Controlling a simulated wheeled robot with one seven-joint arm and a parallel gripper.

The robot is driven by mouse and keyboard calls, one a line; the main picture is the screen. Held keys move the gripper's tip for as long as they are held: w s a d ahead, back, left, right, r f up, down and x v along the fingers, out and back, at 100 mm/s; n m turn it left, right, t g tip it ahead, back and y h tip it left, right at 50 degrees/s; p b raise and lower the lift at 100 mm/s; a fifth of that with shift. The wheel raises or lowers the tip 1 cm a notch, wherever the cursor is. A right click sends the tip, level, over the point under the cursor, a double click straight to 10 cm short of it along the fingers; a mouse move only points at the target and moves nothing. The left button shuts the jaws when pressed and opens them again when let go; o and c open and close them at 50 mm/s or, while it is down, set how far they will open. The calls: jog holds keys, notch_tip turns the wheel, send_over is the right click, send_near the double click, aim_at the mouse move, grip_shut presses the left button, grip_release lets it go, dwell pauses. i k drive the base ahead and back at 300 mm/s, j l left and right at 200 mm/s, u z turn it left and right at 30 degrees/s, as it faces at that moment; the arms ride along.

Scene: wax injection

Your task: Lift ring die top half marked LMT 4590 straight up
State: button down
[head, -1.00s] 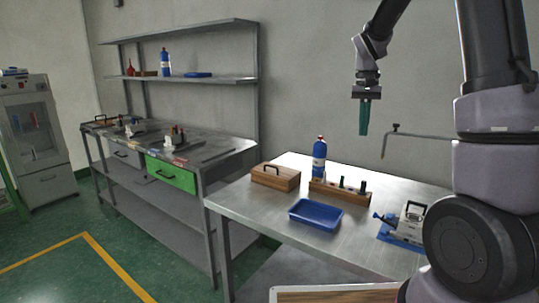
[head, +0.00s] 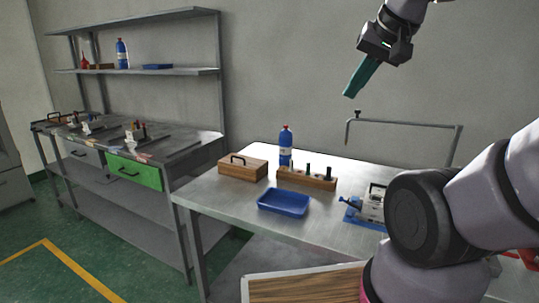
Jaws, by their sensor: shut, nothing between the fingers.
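My gripper (head: 348,94) has green fingers, pressed together with nothing between them. It is high in the air in front of the back wall, above the right part of the near metal table, well apart from everything on it. A small metallic clamped device (head: 373,203) on a blue base stands at the table's right, partly hidden by my arm. I cannot read any LMT 4590 marking, and I cannot tell whether this device is the ring die.
The near table (head: 222,203) bears a blue tray (head: 283,202), a wooden box (head: 242,168), a wooden holder (head: 307,179) and a blue bottle (head: 286,148). A bent metal rail (head: 410,122) stands behind. A bench with a green drawer (head: 136,173) is at left.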

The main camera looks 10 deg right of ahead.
aim_at(369, 205)
jog(key=z, duration=0.8)
jog(key=i+j+z, duration=0.15)
jog(key=j, duration=0.2)
jog(key=j+z, duration=0.2)
jog(key=j, duration=0.1)
